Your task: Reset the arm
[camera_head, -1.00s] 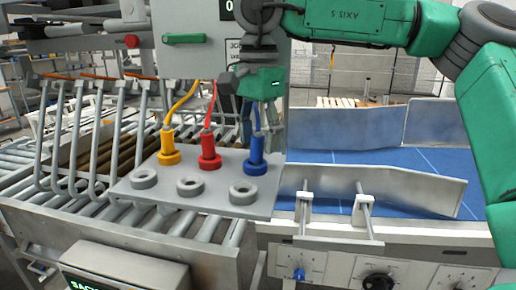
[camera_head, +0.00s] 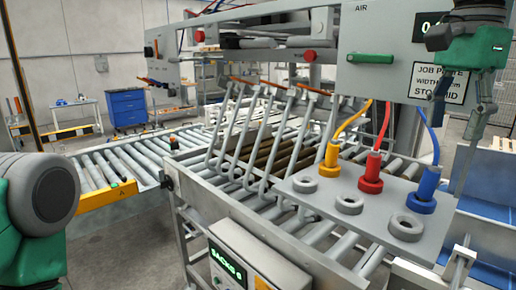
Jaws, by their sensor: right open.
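My right gripper (camera_head: 462,108) hangs at the right edge of the view, green and grey, with its fingers pointing down. It is open and holds nothing I can see. It is above and right of the blue plug (camera_head: 424,188), apart from it. The yellow plug (camera_head: 330,160), red plug (camera_head: 371,175) and blue plug stand upright on a grey plate, each with its own hose. A grey and green link of my left arm shows at the left edge; my left gripper is outside the picture.
Three empty grey rings, one of them here (camera_head: 349,201), sit along the plate's front edge. Roller conveyors (camera_head: 105,168) run left. A metal rack with bent bars (camera_head: 240,125) stands behind the plate. A sign panel (camera_head: 439,82) is close to the right gripper.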

